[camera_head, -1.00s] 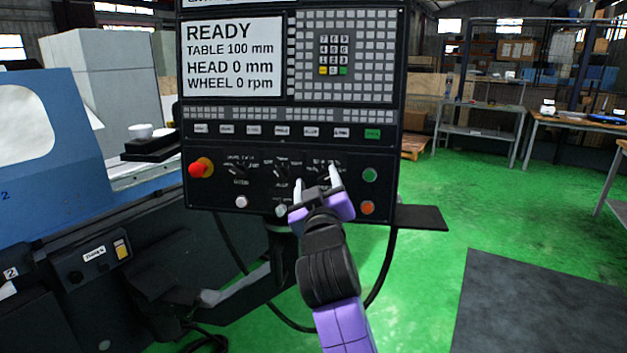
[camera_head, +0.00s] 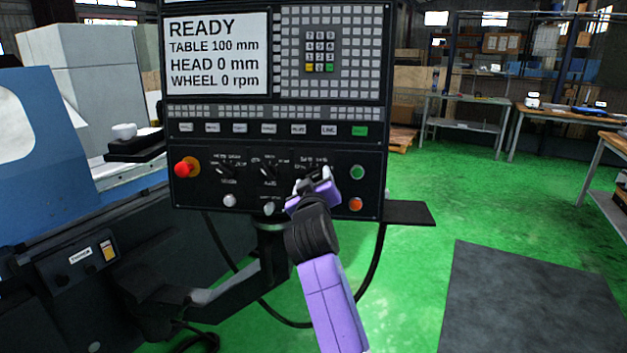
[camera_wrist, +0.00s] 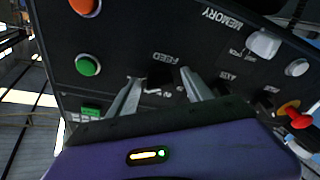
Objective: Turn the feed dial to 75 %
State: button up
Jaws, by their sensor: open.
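The feed dial (camera_wrist: 160,76) is a dark knob on the black control panel, beside its FEED label, which reads upside down in the wrist view. In the head view it is the rightmost of three dials, and my gripper largely hides it. My gripper (camera_head: 314,180) is at the panel's lower right. In the wrist view its two fingers (camera_wrist: 160,78) are apart, one on each side of the dial. I cannot tell whether they touch it. The dial's pointer and exact setting are too dark and small to read.
Green (camera_head: 357,172) and orange (camera_head: 355,204) buttons sit right of my gripper. Two other dials, the axis dial (camera_head: 268,170) and a left one (camera_head: 226,170), and a red emergency stop (camera_head: 183,169) lie left. A small shelf (camera_head: 410,213) juts out at lower right. The screen (camera_head: 217,54) reads READY.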

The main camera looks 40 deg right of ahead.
grip_shut()
jog(key=shift+d+r+p, duration=0.1)
jog(key=shift+p, duration=0.5)
jog(key=shift+r+n+p, duration=0.15)
jog(key=shift+n+p, duration=0.65)
jog(key=shift+p, duration=0.2)
jog(key=n+y+p, duration=0.1)
jog(key=n+p, duration=0.1)
jog(key=p, duration=0.1)
jog(key=shift+s+r+n+p, duration=0.1)
jog(key=shift+r+n+p, duration=0.05)
jog(key=shift+n+p, duration=0.2)
jog(key=n+p, duration=0.3)
jog(key=p, duration=0.1)
jog(key=shift+d+y, duration=0.1)
jog(key=shift+y, duration=0.2)
jog(key=shift+n+p, duration=0.65)
jog(key=shift+p, duration=0.25)
jog(key=shift+f, duration=0.25)
